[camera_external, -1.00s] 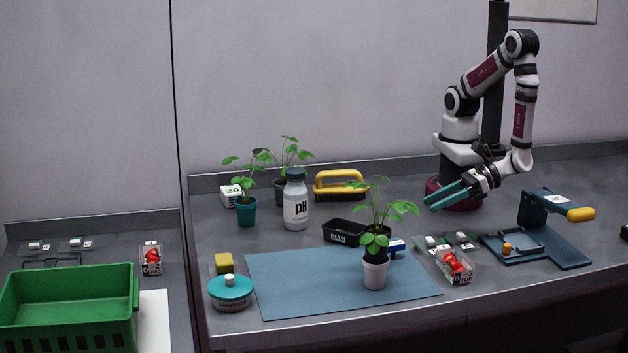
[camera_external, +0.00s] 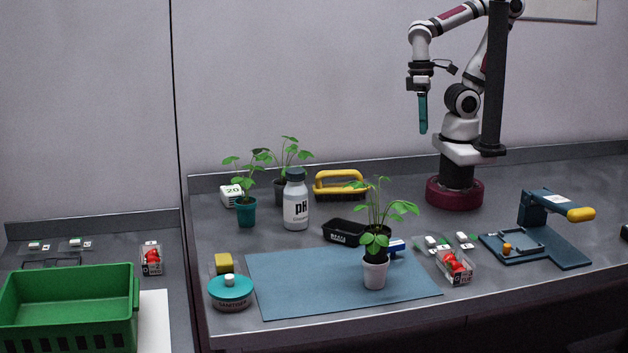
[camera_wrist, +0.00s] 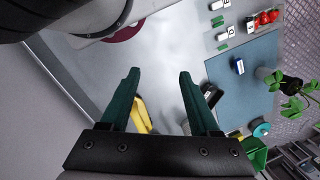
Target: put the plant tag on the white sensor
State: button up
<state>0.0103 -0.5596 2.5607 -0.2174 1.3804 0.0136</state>
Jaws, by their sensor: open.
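My gripper (camera_external: 423,130) hangs high over the back of the table, in front of my base, with its fingers pointing down. In the wrist view the gripper (camera_wrist: 158,76) is open, with nothing between its fingertips. A small blue-and-white piece (camera_external: 396,246), which looks like the plant tag, is on the blue mat, partly hidden behind the potted plant; it also shows in the wrist view (camera_wrist: 238,66). A white block marked with green "20" (camera_external: 232,193), which looks like the white sensor, stands at the back left, partly behind a teal pot's plant. My gripper is far from both.
A white-potted plant (camera_external: 375,272) stands on the blue mat (camera_external: 300,285). A black tray (camera_external: 343,233), yellow-handled brush (camera_external: 340,184) and pH bottle (camera_external: 296,200) stand behind. A tomato box (camera_external: 455,268) and blue stand (camera_external: 555,245) are right. The table before my base is clear.

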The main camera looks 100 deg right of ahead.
jog(key=n, duration=0.1)
jog(key=m+t+h, duration=0.1)
jog(key=m+t, duration=0.4)
jog(key=m, duration=2.5)
send_over(399, 243)
jog(key=s+d, duration=0.1)
jog(key=s, duration=0.5)
notch_tip(399, 243, down, 7)
jog(key=x, duration=1.5)
jog(key=shift+a+f, duration=0.1)
jog(key=shift+f, duration=0.05)
grip_shut()
